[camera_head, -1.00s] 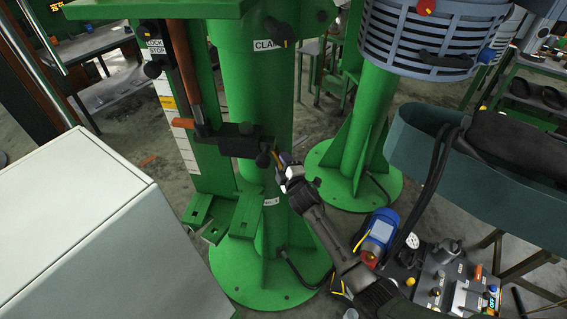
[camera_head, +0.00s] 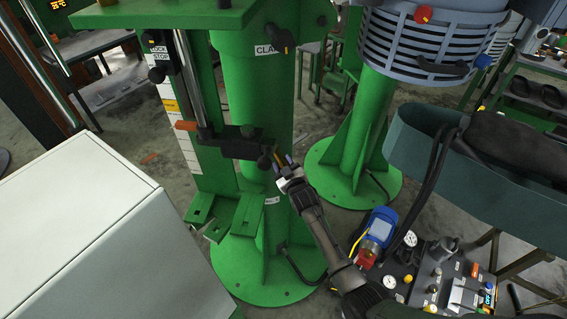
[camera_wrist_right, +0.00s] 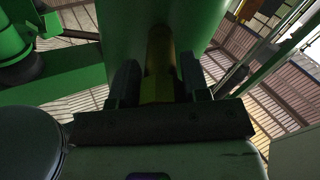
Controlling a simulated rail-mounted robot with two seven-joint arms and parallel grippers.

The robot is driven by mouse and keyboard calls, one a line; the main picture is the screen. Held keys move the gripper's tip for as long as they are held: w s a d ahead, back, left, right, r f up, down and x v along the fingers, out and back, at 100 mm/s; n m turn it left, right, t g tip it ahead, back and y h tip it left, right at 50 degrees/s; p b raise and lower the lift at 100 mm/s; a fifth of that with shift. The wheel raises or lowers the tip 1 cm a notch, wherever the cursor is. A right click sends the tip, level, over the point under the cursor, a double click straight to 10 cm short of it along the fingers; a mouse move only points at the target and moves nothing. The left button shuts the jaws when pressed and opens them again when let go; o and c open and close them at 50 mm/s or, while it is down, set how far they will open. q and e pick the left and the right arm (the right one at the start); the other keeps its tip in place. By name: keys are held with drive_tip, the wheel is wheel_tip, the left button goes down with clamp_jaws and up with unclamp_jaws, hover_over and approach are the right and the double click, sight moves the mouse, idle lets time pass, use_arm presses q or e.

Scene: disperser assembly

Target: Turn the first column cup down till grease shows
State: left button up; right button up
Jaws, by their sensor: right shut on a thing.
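The first column cup is a small brass-yellow cup beside the thick green column (camera_head: 256,105), at the dark block on its front. In the right wrist view the cup (camera_wrist_right: 159,60) stands between my two dark fingers, against the green surface. My right gripper (camera_head: 283,166) comes up from the lower right and is shut on the cup; it also fills the lower middle of the right wrist view (camera_wrist_right: 160,88). The gripper hides much of the cup in the head view. I cannot make out any grease. My left gripper is not in view.
A dark clamp block (camera_head: 243,145) with an orange handle sits left of the gripper. A control panel (camera_head: 435,280) with gauges and a blue motor (camera_head: 379,228) stand at lower right. A white cabinet (camera_head: 85,235) fills the lower left.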

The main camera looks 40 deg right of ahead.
drive_tip(key=shift+m+p, duration=0.3)
drive_tip(key=shift+m, duration=0.7)
drive_tip(key=shift+f, duration=0.1)
drive_tip(key=o, duration=0.9)
drive_tip(key=shift+s+a, duration=0.2)
drive_tip(key=shift+s, duration=0.4)
drive_tip(key=p+v, duration=0.1)
drive_tip(key=v, duration=1.1)
drive_tip(key=shift+s+a, duration=0.1)
drive_tip(key=shift+s, duration=0.2)
